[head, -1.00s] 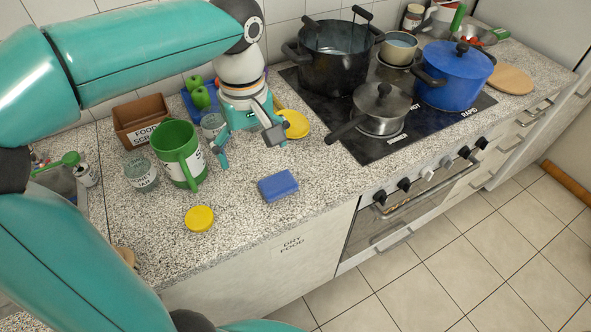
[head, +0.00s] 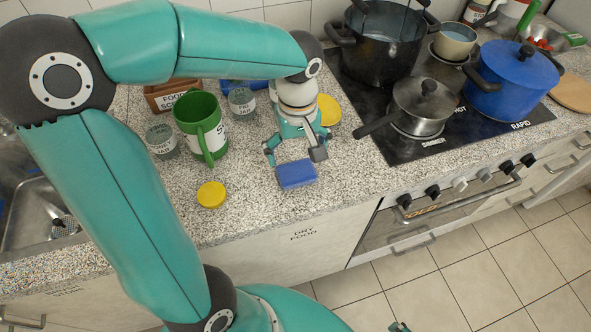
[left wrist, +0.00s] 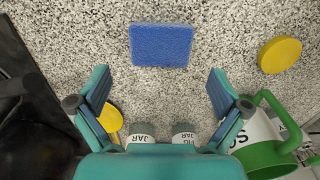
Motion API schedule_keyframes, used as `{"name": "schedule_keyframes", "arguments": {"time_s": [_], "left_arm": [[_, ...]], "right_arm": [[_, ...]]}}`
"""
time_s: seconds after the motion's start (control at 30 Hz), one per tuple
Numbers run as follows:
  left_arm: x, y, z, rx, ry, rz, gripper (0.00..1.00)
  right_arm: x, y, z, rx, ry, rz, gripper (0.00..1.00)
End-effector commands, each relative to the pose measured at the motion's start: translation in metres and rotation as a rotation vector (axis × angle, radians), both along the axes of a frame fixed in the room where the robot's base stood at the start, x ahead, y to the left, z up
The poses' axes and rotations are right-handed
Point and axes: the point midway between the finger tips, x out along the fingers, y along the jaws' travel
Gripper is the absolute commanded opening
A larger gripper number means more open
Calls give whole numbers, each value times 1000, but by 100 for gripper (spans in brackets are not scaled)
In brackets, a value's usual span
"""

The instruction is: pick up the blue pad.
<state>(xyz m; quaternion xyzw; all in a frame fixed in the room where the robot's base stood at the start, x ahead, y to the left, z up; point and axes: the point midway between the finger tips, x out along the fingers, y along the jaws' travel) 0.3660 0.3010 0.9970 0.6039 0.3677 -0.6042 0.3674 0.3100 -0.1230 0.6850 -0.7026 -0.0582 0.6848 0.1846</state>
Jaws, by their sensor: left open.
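The blue pad (head: 297,174) lies flat on the speckled counter, near its front edge. In the left wrist view the pad (left wrist: 161,45) lies ahead of the fingertips, between their lines and apart from both. My left gripper (head: 294,155) is open and empty, just behind the pad in the head view. Its two fingers also show wide apart in the left wrist view (left wrist: 161,88).
A yellow lid (head: 211,194) and a green mug (head: 203,128) stand left of the pad. A glass jar (head: 162,141) is beside the mug. Another yellow disc (head: 329,110) lies behind my gripper. A saucepan (head: 421,105) stands on the hob to the right. Counter around the pad is clear.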

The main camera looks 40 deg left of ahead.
Motion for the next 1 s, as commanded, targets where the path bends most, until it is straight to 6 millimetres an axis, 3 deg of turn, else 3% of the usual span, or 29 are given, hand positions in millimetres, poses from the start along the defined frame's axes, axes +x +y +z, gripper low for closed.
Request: {"name": "schedule_keyframes", "arguments": {"time_s": [0.27,0.53,0.83,0.87,1.0], "left_arm": [[0,-1,-18,-2,3,-2,100],[1,-1,-55,0,4,-3,100],[1,-2,-62,-1,0,-2,100],[2,-2,-62,-1,0,-2,98],[2,-2,-61,-1,0,-2,75]], "right_arm": [[0,0,3,0,0,0,92],[0,0,7,0,0,0,92],[0,0,7,0,0,0,92],[0,0,7,0,0,0,92],[0,0,7,0,0,0,92]]}}
